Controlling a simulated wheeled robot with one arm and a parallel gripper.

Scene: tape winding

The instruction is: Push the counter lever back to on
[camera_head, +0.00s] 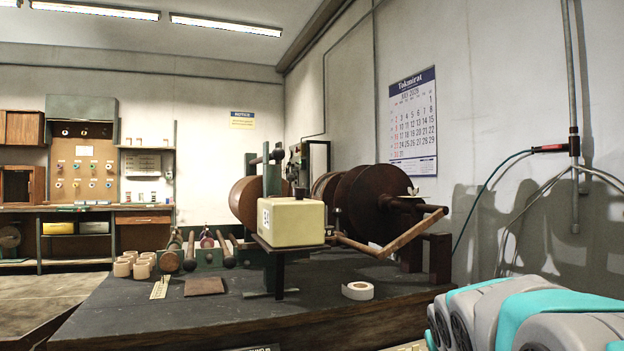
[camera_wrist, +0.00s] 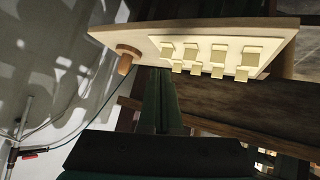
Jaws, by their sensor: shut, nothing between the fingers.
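A cream box (camera_head: 292,220), which looks like the counter, stands on a dark post on the winding bench, with a small dark knob (camera_head: 300,192) on top. In the wrist view a cream panel (camera_wrist: 150,42) with several pale tabs (camera_wrist: 219,57) fills the top, and a round wooden peg (camera_wrist: 127,58) sticks out at its left end. I cannot tell which part is the lever or how it is set. My gripper (camera_wrist: 155,140) shows as a dark block at the bottom of the wrist view, shut and empty, apart from the panel. It is not visible in the head view.
The dark bench top (camera_head: 240,315) holds a white tape roll (camera_head: 357,290), a brown block (camera_head: 204,286) and several pale rolls (camera_head: 133,263). Large brown discs (camera_head: 365,205) and a wooden crank arm (camera_head: 405,233) stand behind and right of the box. My arm is at lower right.

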